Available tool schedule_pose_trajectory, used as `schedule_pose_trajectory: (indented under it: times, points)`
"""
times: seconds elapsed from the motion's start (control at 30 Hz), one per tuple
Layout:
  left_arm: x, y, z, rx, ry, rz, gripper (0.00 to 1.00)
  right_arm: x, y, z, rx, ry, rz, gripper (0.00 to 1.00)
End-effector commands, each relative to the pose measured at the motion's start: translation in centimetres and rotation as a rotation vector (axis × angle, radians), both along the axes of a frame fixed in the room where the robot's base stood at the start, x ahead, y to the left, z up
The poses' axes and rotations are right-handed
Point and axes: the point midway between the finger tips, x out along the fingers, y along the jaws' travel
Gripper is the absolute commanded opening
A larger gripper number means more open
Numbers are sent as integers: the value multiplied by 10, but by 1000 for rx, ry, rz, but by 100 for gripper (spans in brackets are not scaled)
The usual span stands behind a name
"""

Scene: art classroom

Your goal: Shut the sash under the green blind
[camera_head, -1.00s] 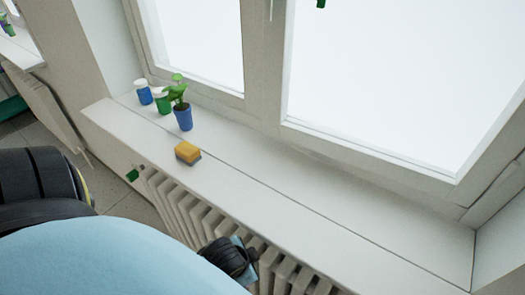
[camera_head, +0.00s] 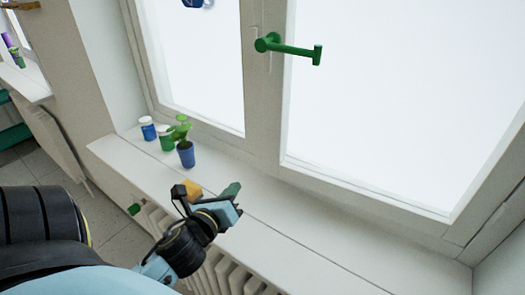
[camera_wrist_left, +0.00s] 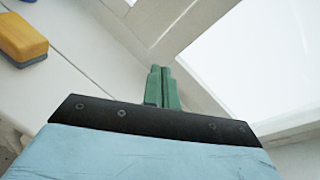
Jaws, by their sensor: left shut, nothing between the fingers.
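The white-framed window sash (camera_head: 370,190) fills the upper right of the head view, with a green handle (camera_head: 292,48) on its left upright. From this angle I cannot tell how far it stands open. The green blind is out of view. My left gripper (camera_head: 233,192) is over the sill, below the sash and apart from the handle. Its green fingers are together and empty, pointing toward the window. They also show in the left wrist view (camera_wrist_left: 162,88), below part of the white window frame (camera_wrist_left: 165,25). My right gripper is not in view.
On the sill (camera_head: 330,235), a yellow sponge (camera_head: 192,186) lies just behind my left gripper. A potted plant in a blue pot (camera_head: 186,155) and small blue (camera_head: 149,131) and green (camera_head: 166,140) pots stand further left. A radiator (camera_head: 225,270) is below. The right sill is clear.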

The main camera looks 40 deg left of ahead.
Motion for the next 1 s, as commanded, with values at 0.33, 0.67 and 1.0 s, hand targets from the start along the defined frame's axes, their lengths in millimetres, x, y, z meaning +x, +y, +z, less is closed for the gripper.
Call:
schedule_pose_trajectory:
  times: [0.33, 0.67, 1.0]
  points:
    - [10, 1, 23, 523, -6, -153, 0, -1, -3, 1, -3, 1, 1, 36]
    - [57, 11, 26, 527, -9, -153, 0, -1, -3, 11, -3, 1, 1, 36]
    - [117, 23, 25, 524, -7, -152, 0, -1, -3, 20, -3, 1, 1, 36]
